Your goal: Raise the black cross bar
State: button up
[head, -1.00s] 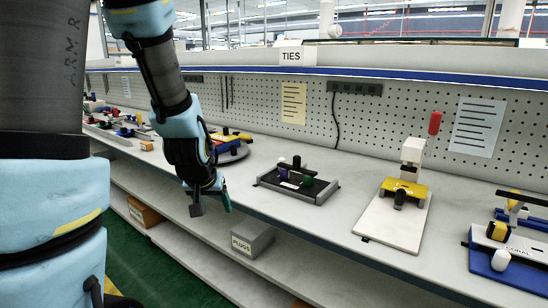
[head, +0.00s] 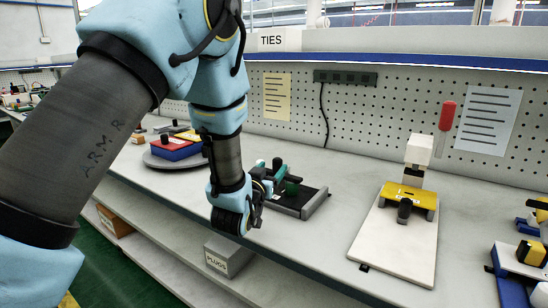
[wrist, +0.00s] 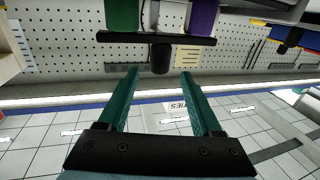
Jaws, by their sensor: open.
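The black cross bar (wrist: 120,38) spans the top of the wrist view, in front of a green block (wrist: 122,15) and a purple block (wrist: 202,18). A dark knob (wrist: 160,60) sticks out from its middle. My gripper (wrist: 160,73) is open, its two teal fingers apart, with the knob lined up between the tips. I cannot tell whether they touch it. The green block (head: 292,187) shows there.
A turntable with red and blue blocks (head: 172,149) is to the left. A PLUGS box (head: 228,256) sits on the lower shelf. Bench is clear between fixture and white board.

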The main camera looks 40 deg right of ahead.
aim_at(280, 158)
jog(key=p+x, duration=0.1)
jog(key=x, duration=0.7)
jog(key=shift+w+d+p, duration=0.1)
jog(key=shift+d+p, duration=0.15)
jog(key=shift+p, duration=0.15)
jog(key=shift+c, duration=0.3)
grip_shut()
dwell(0.6)
